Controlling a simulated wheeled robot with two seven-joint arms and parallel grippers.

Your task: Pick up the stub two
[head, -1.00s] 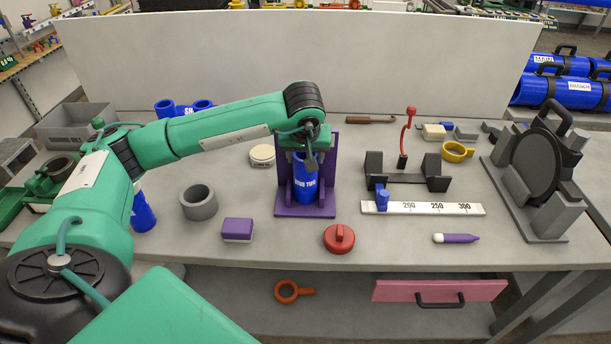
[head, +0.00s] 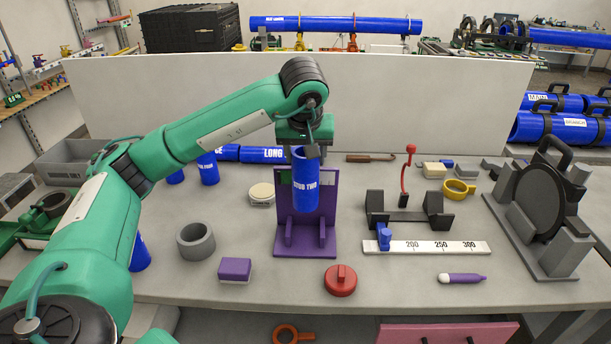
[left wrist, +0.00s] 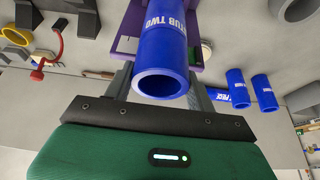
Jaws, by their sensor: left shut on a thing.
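The stub two (head: 306,186) is a blue tube with white lettering. It hangs upright from my left gripper (head: 303,152), in front of the purple stand (head: 322,236) and above its base. My left gripper is shut on its upper end. In the left wrist view the stub two (left wrist: 164,50) sits between the grey fingers of my left gripper (left wrist: 163,88), its open end toward the camera. The purple stand (left wrist: 131,22) shows behind it. My right gripper is not in view.
A grey ring (head: 196,241), a purple block (head: 235,269) and a red cap (head: 341,280) lie near the front. A ruler (head: 427,247) and a dark cradle (head: 408,219) stand to the right. Other blue pipes (head: 208,168) stand behind my left arm. A white panel (head: 430,107) closes the back.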

